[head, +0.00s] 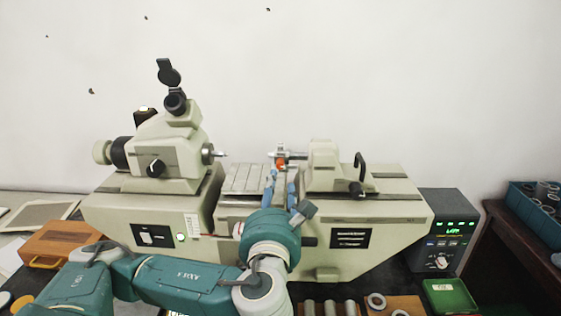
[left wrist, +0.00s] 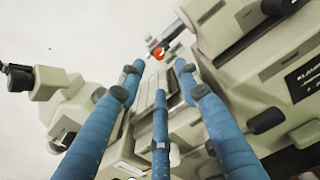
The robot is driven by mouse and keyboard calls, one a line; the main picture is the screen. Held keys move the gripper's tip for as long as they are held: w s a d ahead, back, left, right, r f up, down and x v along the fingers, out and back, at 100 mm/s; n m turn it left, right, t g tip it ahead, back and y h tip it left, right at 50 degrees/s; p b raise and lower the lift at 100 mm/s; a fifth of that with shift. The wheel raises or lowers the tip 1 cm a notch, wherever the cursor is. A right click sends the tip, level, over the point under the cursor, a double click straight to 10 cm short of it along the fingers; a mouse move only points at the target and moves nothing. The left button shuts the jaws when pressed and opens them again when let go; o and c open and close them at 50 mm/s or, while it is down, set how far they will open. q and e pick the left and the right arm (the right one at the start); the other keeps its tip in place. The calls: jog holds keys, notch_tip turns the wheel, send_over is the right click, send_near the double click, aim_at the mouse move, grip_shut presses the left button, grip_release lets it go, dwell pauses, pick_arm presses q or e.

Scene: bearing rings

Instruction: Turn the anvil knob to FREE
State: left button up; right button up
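A small orange-red part (head: 281,162), which looks like the anvil knob, sits at the inner end of the right-hand head's spindle (head: 298,155) on the beige measuring machine. In the left wrist view it shows as an orange-red round piece (left wrist: 158,52) just beyond the fingertips. Its marking is too small to read. My left gripper (head: 280,176) is just below and in front of it, pointing up at it. In the left wrist view the blue fingers (left wrist: 159,70) stand apart with nothing held between them. I cannot tell if a fingertip touches the knob. My right gripper is not in view.
The left head with eyepiece (head: 174,100) and the black lever (head: 358,176) flank the work area. A control box (head: 444,242) stands right, with a green tray (head: 450,296) in front. A wooden box (head: 65,242) lies left. Several rings and cylinders lie at the front.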

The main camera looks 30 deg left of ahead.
aim_at(280, 167)
pick_arm(q)
jog(key=p+x, duration=0.2)
jog(key=x, duration=0.7)
jog(key=shift+w+a+r, duration=0.1)
jog(key=shift+w+a, duration=0.05)
jog(key=shift+a, duration=0.1)
jog(key=shift+w, duration=0.1)
grip_shut()
